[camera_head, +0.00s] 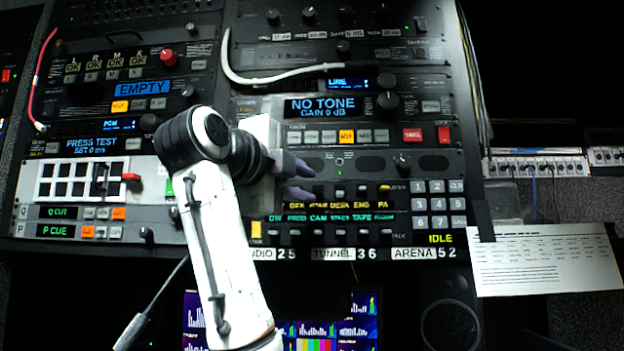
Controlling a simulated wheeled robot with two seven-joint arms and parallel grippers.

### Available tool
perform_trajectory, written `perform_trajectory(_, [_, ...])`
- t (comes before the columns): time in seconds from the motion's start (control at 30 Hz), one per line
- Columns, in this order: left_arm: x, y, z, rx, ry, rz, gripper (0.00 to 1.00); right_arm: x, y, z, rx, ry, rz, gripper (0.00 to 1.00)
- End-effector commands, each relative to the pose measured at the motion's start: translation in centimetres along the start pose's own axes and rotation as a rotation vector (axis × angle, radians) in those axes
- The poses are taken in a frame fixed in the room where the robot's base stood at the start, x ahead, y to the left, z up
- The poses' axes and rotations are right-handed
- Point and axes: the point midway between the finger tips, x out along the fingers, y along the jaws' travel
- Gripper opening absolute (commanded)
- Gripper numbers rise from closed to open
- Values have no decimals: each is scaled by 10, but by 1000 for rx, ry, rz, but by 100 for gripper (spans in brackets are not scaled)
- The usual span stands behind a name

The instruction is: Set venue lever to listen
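My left gripper (303,180) reaches in front of the intercom panel (370,162). Its two purple-grey fingers point right and stand apart, with nothing seen between them. The panel has a row of small levers (338,190) under the upper edge and a second row (338,233) below. Green and yellow label strips run under or between the rows; DESK, ENG and PA can be read. No label reading venue can be made out. The gripper and wrist cover the panel's left end, and the lever positions are too small to tell. My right gripper is not in view.
A keypad (438,203) lies right of the levers, with an IDLE display below it. Above is a NO TONE display (320,106) with knobs and red buttons. A white cable (270,76) loops above. A paper sheet (543,262) hangs at the right.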

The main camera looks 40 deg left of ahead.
Motion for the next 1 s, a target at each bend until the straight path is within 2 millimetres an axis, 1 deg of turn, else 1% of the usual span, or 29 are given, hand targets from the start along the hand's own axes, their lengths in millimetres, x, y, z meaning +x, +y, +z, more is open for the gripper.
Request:
perform_trajectory(0.03, [9,-1,-1,0,1,4,24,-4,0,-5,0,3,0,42])
perform_trajectory(0.1, [17,-1,-1,1,1,3,24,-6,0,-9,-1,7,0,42])
perform_trajectory(0.2, [25,-1,0,0,1,2,24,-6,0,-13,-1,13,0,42])
perform_trajectory(0.33, [30,0,0,0,0,-1,24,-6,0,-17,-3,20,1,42])
perform_trajectory(0.53, [30,0,0,1,0,-1,24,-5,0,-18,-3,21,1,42])
perform_trajectory(0.57, [30,0,0,1,0,-1,23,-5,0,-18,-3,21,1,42])
perform_trajectory(0.6, [30,0,0,1,0,-1,16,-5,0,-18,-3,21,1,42])
perform_trajectory(0.7, [30,0,0,1,0,-1,0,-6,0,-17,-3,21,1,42])
perform_trajectory(0.9, [30,-1,0,-1,0,4,0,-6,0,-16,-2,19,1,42])
perform_trajectory(1.0, [30,-4,0,-11,1,36,0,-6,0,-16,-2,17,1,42])
